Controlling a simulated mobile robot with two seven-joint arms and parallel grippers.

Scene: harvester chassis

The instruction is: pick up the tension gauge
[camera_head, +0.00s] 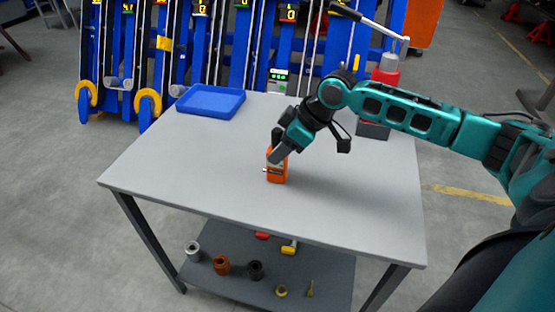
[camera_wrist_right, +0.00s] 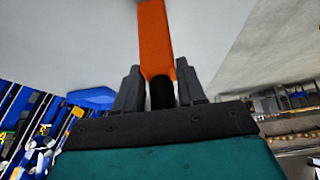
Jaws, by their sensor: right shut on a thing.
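The tension gauge (camera_head: 277,174) is an orange block with a dark top part, standing upright on the grey table (camera_head: 200,165) near its middle. My right gripper (camera_head: 276,153) reaches down to its upper part from the right and is shut on it. In the right wrist view the orange body (camera_wrist_right: 155,40) extends away between the two dark fingers (camera_wrist_right: 161,88), with a black neck close to the palm. I cannot tell whether its base touches the table. My left gripper is not in view.
A blue tray (camera_head: 210,101) lies at the table's back left. A red and grey device with a lever (camera_head: 385,75) stands at the back right, behind my right arm. Several small parts lie on the lower shelf (camera_head: 325,285). The table's front and left are clear.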

